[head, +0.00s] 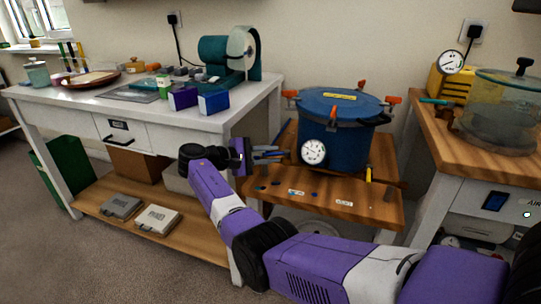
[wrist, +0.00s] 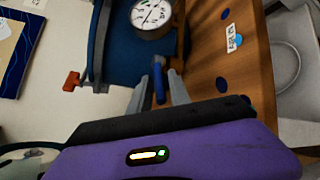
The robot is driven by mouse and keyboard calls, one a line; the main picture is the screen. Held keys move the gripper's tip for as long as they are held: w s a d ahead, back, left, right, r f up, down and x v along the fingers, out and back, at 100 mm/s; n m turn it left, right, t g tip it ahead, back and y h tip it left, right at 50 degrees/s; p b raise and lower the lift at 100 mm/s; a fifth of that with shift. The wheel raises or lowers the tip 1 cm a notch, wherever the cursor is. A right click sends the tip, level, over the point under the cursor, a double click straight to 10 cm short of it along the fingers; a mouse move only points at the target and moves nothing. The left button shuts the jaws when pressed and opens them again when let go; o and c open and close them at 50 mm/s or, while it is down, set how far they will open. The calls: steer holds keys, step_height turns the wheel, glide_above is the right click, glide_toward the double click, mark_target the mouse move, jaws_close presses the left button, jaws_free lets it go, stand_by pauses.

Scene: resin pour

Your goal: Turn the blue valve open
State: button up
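The blue valve handle (wrist: 160,82) shows in the wrist view as a short, narrow blue lever beside the pressure pot. My gripper (wrist: 157,92) is open, with one grey finger on each side of the lever and a visible gap on both sides. In the head view my gripper (head: 272,154) is at the left side of the blue pot (head: 345,122), just left of its white gauge (head: 313,152). The lever is hard to make out there among the fingers. The gauge also shows in the wrist view (wrist: 151,14).
The pot stands on a low wooden stand (head: 350,205) with small labels and blue spots. A yellow handle (head: 369,174) is at the pot's right. A white workbench (head: 75,105) is at the left, and a wooden-topped bench (head: 480,160) with a clear chamber (head: 505,105) at the right.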

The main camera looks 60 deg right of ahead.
mark_target(266, 155)
steer(key=shift+o, duration=0.4)
steer(key=shift+w+a+r, duration=0.1)
steer(key=shift+a, duration=0.1)
steer(key=v, duration=0.7)
steer(key=shift+w+a+p, duration=0.1)
steer(key=shift+a+p, duration=0.05)
steer(key=shift+p, duration=0.2)
